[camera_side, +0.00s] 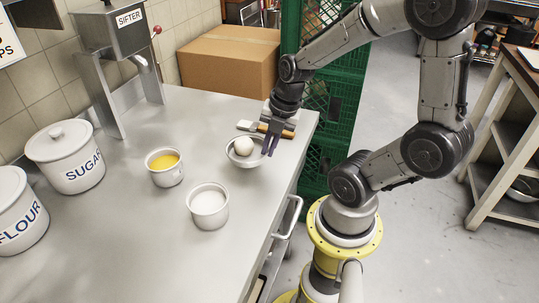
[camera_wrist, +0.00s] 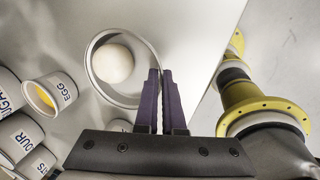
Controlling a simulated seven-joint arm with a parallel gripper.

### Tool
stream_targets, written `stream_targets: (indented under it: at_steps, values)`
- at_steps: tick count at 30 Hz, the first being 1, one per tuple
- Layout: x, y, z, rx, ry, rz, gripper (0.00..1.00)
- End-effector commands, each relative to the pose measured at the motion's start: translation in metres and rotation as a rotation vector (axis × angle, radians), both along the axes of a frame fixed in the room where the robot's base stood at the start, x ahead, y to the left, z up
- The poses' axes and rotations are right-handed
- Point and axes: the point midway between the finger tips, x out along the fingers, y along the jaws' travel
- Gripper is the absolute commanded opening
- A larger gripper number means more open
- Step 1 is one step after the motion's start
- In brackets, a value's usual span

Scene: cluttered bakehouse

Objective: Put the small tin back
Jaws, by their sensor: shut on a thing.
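The small tin (camera_side: 233,161) is a round, shallow metal vessel near the right edge of the steel counter, with a pale ball (camera_side: 244,146) in it. The tin (camera_wrist: 92,74) also shows in the wrist view, with the ball (camera_wrist: 113,63) inside. My gripper (camera_side: 270,147) is at the tin's right side, pointing down. In the wrist view my gripper's dark fingers (camera_wrist: 160,78) are close together on the tin's rim, shut on it. The fingers hide part of the rim. I cannot tell whether the tin rests on the counter or is slightly raised.
A brush (camera_side: 287,134) lies behind the tin. An egg cup (camera_side: 165,177) and a cup of white stuff (camera_side: 208,214) stand nearby. A sugar jar (camera_side: 70,170), sifter (camera_side: 115,35), cardboard box (camera_side: 228,65) and green crates (camera_side: 345,95) surround the counter. The front middle counter is clear.

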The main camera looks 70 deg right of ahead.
Motion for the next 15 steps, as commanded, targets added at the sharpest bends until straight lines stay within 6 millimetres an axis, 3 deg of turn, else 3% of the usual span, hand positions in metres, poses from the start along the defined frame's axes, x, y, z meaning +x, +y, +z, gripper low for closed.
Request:
stream_targets:
  at_steps: [6,15]
  values:
    - [-0.001,0.000,-0.027,0.002,0.002,0.000,0.00]
    - [-0.001,0.000,-0.029,0.000,0.000,0.000,0.00]
